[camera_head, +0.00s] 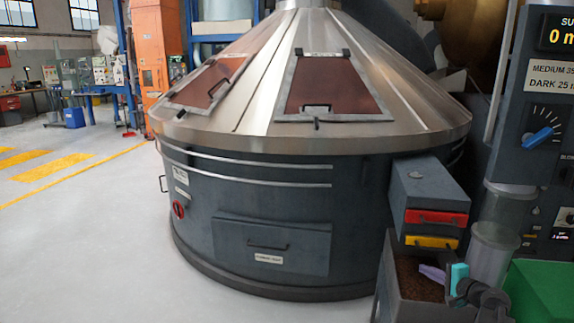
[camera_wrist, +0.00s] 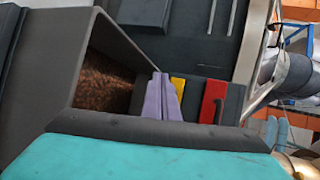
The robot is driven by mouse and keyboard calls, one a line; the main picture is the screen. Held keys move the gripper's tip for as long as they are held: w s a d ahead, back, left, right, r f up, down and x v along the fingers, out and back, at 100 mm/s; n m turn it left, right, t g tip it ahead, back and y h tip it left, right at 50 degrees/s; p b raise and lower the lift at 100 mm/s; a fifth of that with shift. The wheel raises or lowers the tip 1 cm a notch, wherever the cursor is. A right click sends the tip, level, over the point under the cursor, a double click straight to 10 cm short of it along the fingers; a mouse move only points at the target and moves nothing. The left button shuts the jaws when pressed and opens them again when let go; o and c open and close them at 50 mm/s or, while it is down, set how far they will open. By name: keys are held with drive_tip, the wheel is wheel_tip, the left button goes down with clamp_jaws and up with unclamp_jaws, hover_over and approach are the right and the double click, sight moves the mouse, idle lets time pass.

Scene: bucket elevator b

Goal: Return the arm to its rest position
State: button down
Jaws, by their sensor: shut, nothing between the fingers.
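My gripper (camera_head: 446,274) is at the lower right of the head view, with a purple part and a teal part at its end. It is shut with nothing held. It is over or beside the open grey bin (camera_head: 385,298) of brown granules; the exact height cannot be told. In the wrist view, the teal part fills the bottom and the purple part (camera_wrist: 161,98) stands beside the bin opening. My dark wrist shows at the right of the gripper in the head view, and much of the arm is out of frame.
A grey box with a red handle (camera_head: 436,217) and a yellow handle (camera_head: 431,241) is just above the bin. A clear cylinder (camera_head: 493,248) and a green container (camera_head: 541,291) are close on the right. A large steel-topped drum (camera_head: 265,205) stands left; open floor lies beyond.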

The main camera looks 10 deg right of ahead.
drive_tip(key=w+a+f+n+g+y+p, duration=0.1)
drive_tip(key=w+a+f, duration=0.15)
drive_tip(key=a, duration=0.35)
drive_tip(key=w+a+f+g+y, duration=0.1)
drive_tip(key=a+f, duration=0.2)
drive_tip(key=a, duration=0.2)
drive_tip(key=s+a+f+n+g+y+p, duration=0.1)
drive_tip(key=s+a+f+n+g, duration=0.15)
drive_tip(key=a+f, duration=0.55)
drive_tip(key=s+a+f+n+g+y+p, duration=0.1)
drive_tip(key=s+a+f+n+g, duration=0.2)
drive_tip(key=a, duration=1)
drive_tip(key=s+a+f+n+g+y+p, duration=0.15)
drive_tip(key=s+a+f, duration=0.25)
drive_tip(key=a+f, duration=0.5)
drive_tip(key=s+a+f+n+g+h+p, duration=0.1)
drive_tip(key=s+a+f+g, duration=0.2)
drive_tip(key=s, duration=0.4)
drive_tip(key=s+a+f+n+g+h+p, duration=0.1)
drive_tip(key=s+a+f+n+g, duration=0.1)
drive_tip(key=s+a, duration=0.3)
drive_tip(key=s+a+f+n+g+h+p, duration=0.1)
drive_tip(key=s+a+f+g, duration=0.15)
drive_tip(key=s, duration=0.55)
drive_tip(key=s+d+f+n+g+h, duration=0.1)
drive_tip(key=s+d+n+g+h, duration=0.2)
drive_tip(key=s, duration=1)
drive_tip(key=d+n+h, duration=0.2)
drive_tip(key=d, duration=0.3)
drive_tip(key=shift+f, duration=0.3)
